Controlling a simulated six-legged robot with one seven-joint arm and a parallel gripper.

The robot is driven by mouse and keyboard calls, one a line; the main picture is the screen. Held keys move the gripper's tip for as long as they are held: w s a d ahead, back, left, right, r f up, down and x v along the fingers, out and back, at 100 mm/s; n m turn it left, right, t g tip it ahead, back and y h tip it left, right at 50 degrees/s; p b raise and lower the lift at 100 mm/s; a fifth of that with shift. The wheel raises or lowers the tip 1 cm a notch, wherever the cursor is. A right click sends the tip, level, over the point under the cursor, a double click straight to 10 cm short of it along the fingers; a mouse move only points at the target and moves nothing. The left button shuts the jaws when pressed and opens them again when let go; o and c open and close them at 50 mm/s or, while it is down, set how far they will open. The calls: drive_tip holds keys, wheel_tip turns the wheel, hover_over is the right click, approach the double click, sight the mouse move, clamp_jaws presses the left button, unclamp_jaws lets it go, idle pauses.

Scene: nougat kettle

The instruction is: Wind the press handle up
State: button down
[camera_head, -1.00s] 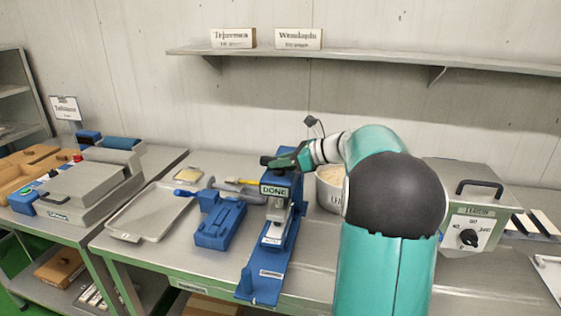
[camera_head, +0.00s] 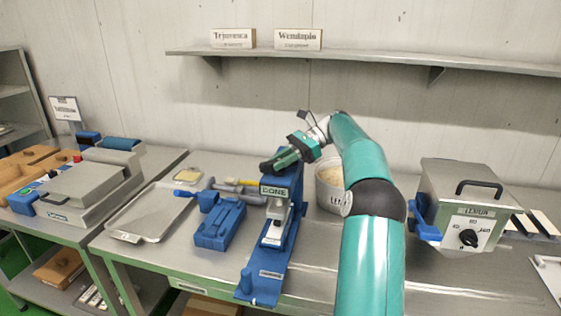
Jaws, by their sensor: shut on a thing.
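The blue press (camera_head: 270,262) stands on the metal table in the middle of the camera_head view. My gripper (camera_head: 275,162) is at the top of the press, just above the sign, reaching in from the right. It is shut on the press handle, which is mostly hidden by the dark jaws. I cannot make out the handle's exact angle.
A white tub (camera_head: 330,192) stands right of the press, partly behind my arm. A grey box with a dial (camera_head: 468,215) stands further right. A blue mould (camera_head: 220,225) and a metal tray (camera_head: 148,215) lie left. A shelf (camera_head: 370,58) runs above.

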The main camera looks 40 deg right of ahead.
drive_tip(key=shift+n+g, duration=0.4)
drive_tip(key=shift+g, duration=0.1)
drive_tip(key=c, duration=1.3)
unclamp_jaws()
drive_tip(key=shift+w+a+r, duration=0.1)
drive_tip(key=shift+r, duration=1.3)
drive_tip(key=s+a+r, duration=0.2)
drive_tip(key=s+r, duration=0.1)
drive_tip(key=s, duration=0.1)
drive_tip(key=s+a+r, duration=0.2)
drive_tip(key=s+r, duration=0.1)
drive_tip(key=s, duration=0.1)
drive_tip(key=s+a+r, duration=0.2)
drive_tip(key=s+r, duration=0.2)
drive_tip(key=shift+s, duration=0.35)
